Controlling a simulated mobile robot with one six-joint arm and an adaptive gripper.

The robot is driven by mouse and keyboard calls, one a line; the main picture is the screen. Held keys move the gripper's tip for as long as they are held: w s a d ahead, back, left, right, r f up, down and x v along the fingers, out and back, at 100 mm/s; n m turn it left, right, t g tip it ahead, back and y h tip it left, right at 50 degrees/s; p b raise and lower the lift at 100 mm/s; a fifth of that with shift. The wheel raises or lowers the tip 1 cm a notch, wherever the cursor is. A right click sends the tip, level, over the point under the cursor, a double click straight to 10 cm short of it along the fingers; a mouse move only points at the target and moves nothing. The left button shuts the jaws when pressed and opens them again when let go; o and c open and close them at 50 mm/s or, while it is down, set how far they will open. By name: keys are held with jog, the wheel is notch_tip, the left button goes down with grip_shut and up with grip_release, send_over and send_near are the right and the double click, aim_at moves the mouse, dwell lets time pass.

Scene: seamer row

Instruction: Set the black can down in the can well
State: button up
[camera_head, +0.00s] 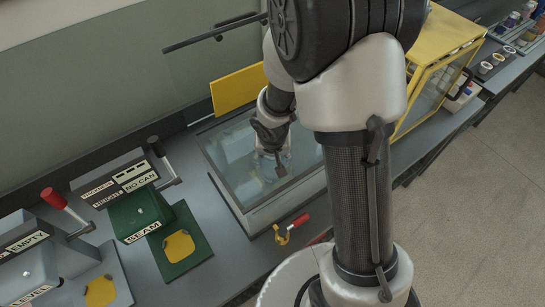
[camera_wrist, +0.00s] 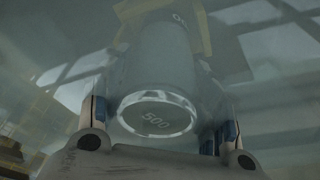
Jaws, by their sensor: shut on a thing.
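In the wrist view a dark grey can, taken as the black can (camera_wrist: 162,62), lies between the two fingers of my gripper (camera_wrist: 158,125). The whole wrist view is hazy, as through water or glass. In the head view my gripper (camera_head: 279,166) reaches down into a glass-sided tank (camera_head: 237,192), and the can cannot be made out there. My gripper is shut on the can. I cannot tell which part is the can well.
Left of the tank stand a green machine marked SEAM (camera_head: 140,214) and a grey one marked LEVEL (camera_head: 62,252), both with red or dark levers. A yellow panel (camera_head: 238,90) stands behind the tank. A yellow-framed glass case (camera_head: 437,75) is to the right.

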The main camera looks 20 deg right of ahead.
jog(key=shift+f, duration=0.15)
jog(key=o, duration=1.7)
